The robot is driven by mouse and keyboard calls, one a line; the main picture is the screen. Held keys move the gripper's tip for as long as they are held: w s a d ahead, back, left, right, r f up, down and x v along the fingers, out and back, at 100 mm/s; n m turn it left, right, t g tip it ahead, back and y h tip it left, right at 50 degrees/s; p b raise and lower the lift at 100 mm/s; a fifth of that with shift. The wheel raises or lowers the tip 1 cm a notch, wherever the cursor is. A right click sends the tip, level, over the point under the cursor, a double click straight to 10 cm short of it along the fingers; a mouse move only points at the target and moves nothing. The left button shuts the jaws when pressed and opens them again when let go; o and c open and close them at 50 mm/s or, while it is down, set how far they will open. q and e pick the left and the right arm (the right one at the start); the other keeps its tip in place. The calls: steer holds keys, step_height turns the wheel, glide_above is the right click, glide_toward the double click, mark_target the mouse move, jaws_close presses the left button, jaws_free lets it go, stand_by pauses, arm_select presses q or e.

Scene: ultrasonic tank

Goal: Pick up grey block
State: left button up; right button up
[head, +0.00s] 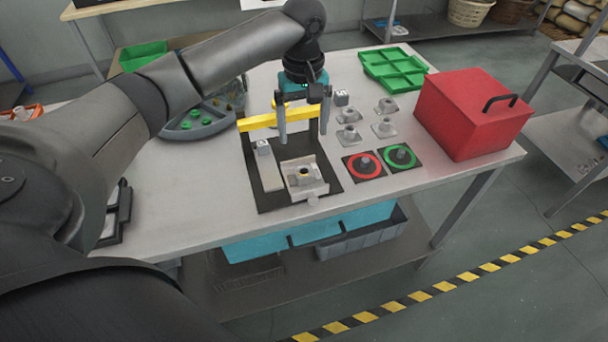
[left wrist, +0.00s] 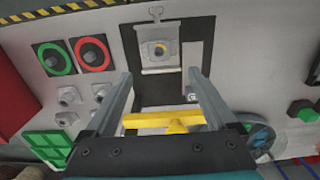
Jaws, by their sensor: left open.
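Several small grey metal pieces could be the grey block; I cannot tell which one is meant. A small grey cube (head: 342,98) sits behind and right of my left gripper. Flanged grey pieces (head: 383,128) stand near it and show in the left wrist view (left wrist: 70,97). Another small grey block (head: 263,148) is at the far end of a pale strip on the black mat (head: 318,158). A grey fixture (head: 303,178) stands on the mat's front part. My left gripper (head: 304,139) is open and empty above the mat, fingers pointing down. My right gripper is out of view.
A yellow bar (head: 262,120) stands behind the mat, close to my fingers. Red and green ringed pads (head: 364,167) lie right of the mat. A red box (head: 462,120) and green tray (head: 392,68) stand further right; a grey divided dish (head: 196,126) is left.

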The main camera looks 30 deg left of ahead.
mark_target(304, 167)
arm_select(q)
step_height(304, 167, down, 12)
steer(key=shift+w+f+b, duration=0.1)
steer(key=shift+f+b, duration=0.1)
steer(key=shift+b, duration=0.7)
steer(key=shift+c, duration=0.2)
jaws_close()
